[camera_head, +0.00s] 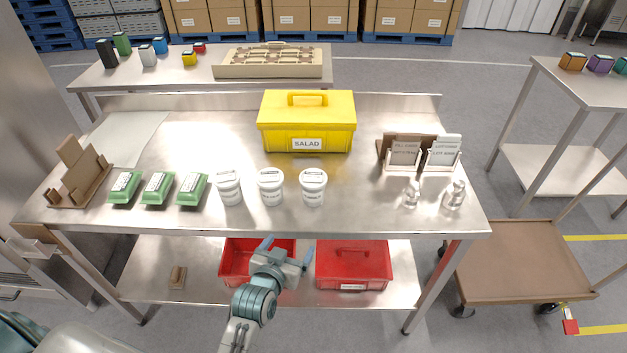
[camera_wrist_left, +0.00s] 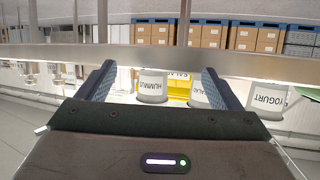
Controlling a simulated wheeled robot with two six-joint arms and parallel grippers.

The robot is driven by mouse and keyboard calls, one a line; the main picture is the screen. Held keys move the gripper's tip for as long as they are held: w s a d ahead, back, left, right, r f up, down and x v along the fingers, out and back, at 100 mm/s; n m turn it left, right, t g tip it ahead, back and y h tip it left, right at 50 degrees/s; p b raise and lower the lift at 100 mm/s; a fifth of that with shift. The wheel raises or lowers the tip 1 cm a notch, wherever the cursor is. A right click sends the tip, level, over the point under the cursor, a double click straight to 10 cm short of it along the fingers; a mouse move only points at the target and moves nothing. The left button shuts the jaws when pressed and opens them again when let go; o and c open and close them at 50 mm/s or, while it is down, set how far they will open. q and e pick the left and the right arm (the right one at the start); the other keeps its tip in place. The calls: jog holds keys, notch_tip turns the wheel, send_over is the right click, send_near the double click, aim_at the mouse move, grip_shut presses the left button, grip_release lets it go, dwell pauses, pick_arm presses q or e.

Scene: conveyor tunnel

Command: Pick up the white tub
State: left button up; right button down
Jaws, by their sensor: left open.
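Three white tubs stand upright in a row near the front edge of the steel table: a left tub (camera_head: 228,187), a middle tub (camera_head: 270,186) and a right tub (camera_head: 313,187). My left gripper (camera_head: 286,248) is open and empty, in front of the table edge and apart from the tubs. In the left wrist view, a tub labelled HUMMUS (camera_wrist_left: 152,88) shows between the open fingers, a second tub (camera_wrist_left: 198,95) is partly behind a finger, and a tub labelled YOGURT (camera_wrist_left: 268,99) is outside them. My right gripper is not in view.
The steel table (camera_head: 235,225) has a front edge close to my gripper. A yellow SALAD box (camera_head: 306,130) stands behind the tubs, several green packs (camera_head: 158,188) to their left, and glass shakers (camera_head: 412,194) to the right. Red bins (camera_head: 353,268) sit on the lower shelf.

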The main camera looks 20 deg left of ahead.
aim_at(310, 188)
pick_arm(q)
jog(key=w+r+t+b, duration=0.1)
jog(key=w+r, duration=0.1)
jog(key=w, duration=0.1)
jog(key=w+d+r+t+b, duration=0.1)
jog(key=w+r, duration=0.2)
jog(key=w+r+n+t+y+b, duration=0.1)
jog(key=w+r+t, duration=0.1)
jog(key=w+r, duration=0.1)
jog(key=shift+w+d, duration=0.3)
jog(key=shift+w+r+b, duration=0.15)
jog(key=shift+w+b, duration=0.3)
jog(key=shift+w, duration=0.1)
jog(key=w+b, duration=0.3)
jog(key=w+f+b, duration=0.1)
jog(key=shift+w+a+f, duration=0.1)
jog(key=shift+w+a, duration=0.15)
jog(key=shift+w, duration=0.3)
jog(key=shift+r, duration=0.2)
jog(key=shift+c, duration=0.2)
jog(key=c, duration=1)
jog(key=shift+c, duration=0.2)
